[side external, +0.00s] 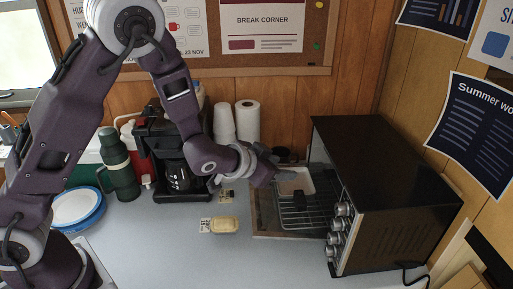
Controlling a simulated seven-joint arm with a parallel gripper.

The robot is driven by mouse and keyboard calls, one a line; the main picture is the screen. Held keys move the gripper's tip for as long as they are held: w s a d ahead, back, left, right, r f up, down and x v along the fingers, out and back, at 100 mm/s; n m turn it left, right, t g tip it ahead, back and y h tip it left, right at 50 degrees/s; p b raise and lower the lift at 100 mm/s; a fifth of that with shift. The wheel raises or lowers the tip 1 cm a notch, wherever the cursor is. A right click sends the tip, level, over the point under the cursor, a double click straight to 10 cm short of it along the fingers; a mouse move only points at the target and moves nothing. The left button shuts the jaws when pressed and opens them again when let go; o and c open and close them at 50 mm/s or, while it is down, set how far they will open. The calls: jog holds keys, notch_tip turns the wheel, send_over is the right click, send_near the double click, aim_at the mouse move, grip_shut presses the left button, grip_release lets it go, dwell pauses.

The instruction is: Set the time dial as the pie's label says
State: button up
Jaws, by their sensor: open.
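The oven (385,180) stands at the right with its door (265,222) lowered. Several silver knobs (341,209) run along its front edge; their markings and which is the time dial are too small to tell. A pale oblong item (225,225) with a small printed card (205,226) lies on the counter left of the door; I cannot tell whether it is the pie, nor read the card. A white dish (297,181) sits at the oven mouth. My gripper (279,172) is open, just left of the dish and above the door, apart from the knobs.
A wire rack (315,215) and a small dark thing (300,199) are at the oven mouth. A coffee maker (180,150), green flask (118,165), paper rolls (247,122) and blue-rimmed plates (78,209) stand further left. The front counter is clear. A cable (412,272) lies at the oven's right.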

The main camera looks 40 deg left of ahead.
jog(key=s+a+r+n+g+y, duration=0.1)
jog(key=s+a+r+n, duration=0.1)
jog(key=r, duration=0.4)
jog(key=shift+s+a+g, duration=0.3)
jog(key=shift+s+a, duration=0.5)
jog(key=shift+s, duration=0.4)
